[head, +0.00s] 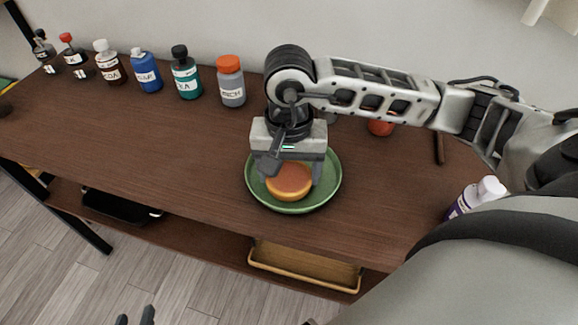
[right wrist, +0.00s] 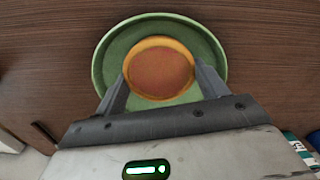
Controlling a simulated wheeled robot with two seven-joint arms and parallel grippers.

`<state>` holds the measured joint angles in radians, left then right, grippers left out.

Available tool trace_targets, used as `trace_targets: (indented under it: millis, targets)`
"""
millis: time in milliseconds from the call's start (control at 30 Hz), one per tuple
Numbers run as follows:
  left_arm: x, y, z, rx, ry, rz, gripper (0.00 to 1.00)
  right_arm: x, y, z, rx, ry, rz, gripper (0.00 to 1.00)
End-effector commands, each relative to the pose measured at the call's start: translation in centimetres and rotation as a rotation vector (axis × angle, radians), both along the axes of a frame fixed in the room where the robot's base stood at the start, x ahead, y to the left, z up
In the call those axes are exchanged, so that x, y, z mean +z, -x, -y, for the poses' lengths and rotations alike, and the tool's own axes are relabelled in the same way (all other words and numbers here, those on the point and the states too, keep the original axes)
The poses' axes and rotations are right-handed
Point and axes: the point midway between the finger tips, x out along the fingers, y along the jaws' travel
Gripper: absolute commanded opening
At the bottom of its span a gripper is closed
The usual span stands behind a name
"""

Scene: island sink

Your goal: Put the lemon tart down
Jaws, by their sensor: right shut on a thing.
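The lemon tart (head: 290,181), round with an orange-brown top and yellow rim, is over the middle of a green plate (head: 331,187). I cannot tell whether it touches the plate. My right gripper (head: 290,174) comes from above, its fingers on opposite sides of the tart and shut on it. In the right wrist view the tart (right wrist: 160,71) sits between the fingers, inside the outline of the plate (right wrist: 112,52). The tips of my left gripper (head: 135,317) show at the bottom edge of the head view, apart and empty, away from the table.
The plate stands on a dark wooden table (head: 160,140). Several labelled bottles line the back, including a grey one with an orange cap (head: 231,82). A red round thing (head: 381,125) and a white-capped bottle (head: 474,197) are to the right. The table left of the plate is clear.

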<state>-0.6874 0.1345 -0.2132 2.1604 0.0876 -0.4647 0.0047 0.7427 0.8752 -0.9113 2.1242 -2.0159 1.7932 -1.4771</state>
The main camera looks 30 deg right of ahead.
Motion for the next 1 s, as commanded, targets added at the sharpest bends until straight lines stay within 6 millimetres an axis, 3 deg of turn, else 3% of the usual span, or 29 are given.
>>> trace_targets:
  millis: [300,333,400,800,1000]
  targets:
    - [-1.1,0.2,0.0,-0.002,0.003,-0.007,0.36,-0.6,0.0,0.0,0.000,0.000,0.001,0.48]
    - [-0.8,0.2,0.0,-0.002,0.004,-0.006,0.36,-0.4,0.0,0.0,0.000,0.000,0.001,0.80]
    - [-0.7,0.2,0.1,-0.002,0.004,-0.006,0.36,-0.3,0.0,0.0,0.000,0.000,0.000,0.94]
    - [0.2,0.2,0.0,-0.002,-0.002,-0.001,0.36,0.6,0.0,0.0,0.000,-0.001,0.002,0.94]
    - [-0.2,0.2,0.0,-0.002,-0.001,-0.005,0.36,4.4,-0.2,0.0,0.000,-0.001,0.008,0.94]
